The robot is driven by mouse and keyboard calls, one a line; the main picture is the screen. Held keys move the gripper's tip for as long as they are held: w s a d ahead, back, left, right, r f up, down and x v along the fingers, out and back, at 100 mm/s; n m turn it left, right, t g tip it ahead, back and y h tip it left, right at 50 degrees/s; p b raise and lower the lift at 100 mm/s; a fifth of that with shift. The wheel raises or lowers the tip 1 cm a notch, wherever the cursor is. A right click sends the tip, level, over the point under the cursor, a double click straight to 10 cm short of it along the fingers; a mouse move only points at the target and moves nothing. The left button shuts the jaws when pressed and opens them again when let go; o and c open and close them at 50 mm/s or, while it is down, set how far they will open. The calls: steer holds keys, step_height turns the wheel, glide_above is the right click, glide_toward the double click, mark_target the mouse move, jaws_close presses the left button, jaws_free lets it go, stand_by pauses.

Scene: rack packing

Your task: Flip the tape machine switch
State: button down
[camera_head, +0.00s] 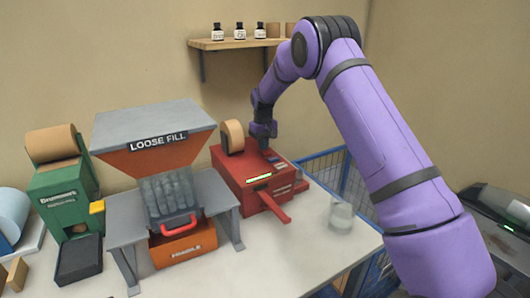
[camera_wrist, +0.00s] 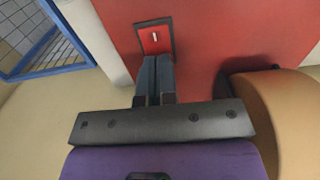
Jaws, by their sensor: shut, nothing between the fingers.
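The red tape machine (camera_head: 246,174) stands on the white table, with a tan tape roll (camera_head: 233,135) on its top left and a lit green strip on its front. My gripper (camera_head: 264,148) is over the machine's top, right of the roll. In the wrist view my gripper (camera_wrist: 154,58) is shut and empty, its fingertips at the near edge of the switch frame. I cannot tell whether they touch it. The tape roll (camera_wrist: 285,115) is close on the right.
A grey loose fill dispenser (camera_head: 153,133) stands left of the machine, with a green machine (camera_head: 66,190) farther left. A clear glass (camera_head: 341,216) stands at the table's right. A blue wire basket (camera_head: 326,170) is behind it. A shelf (camera_head: 235,43) with bottles hangs above.

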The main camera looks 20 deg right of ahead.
steer(key=shift+f, duration=0.2)
steer(key=shift+r, duration=3.55)
steer(key=s+d+r+m+t, duration=0.1)
steer(key=s+d+r+t, duration=0.15)
steer(key=s+r, duration=2.1)
steer(key=s+f+t, duration=0.1)
steer(key=s+f, duration=0.1)
steer(key=s, duration=1.3)
steer(key=s+f+m+t, duration=0.1)
steer(key=s+f, duration=0.1)
steer(key=s, duration=1.3)
steer(key=shift+d+t, duration=0.3)
steer(key=shift+t, duration=0.05)
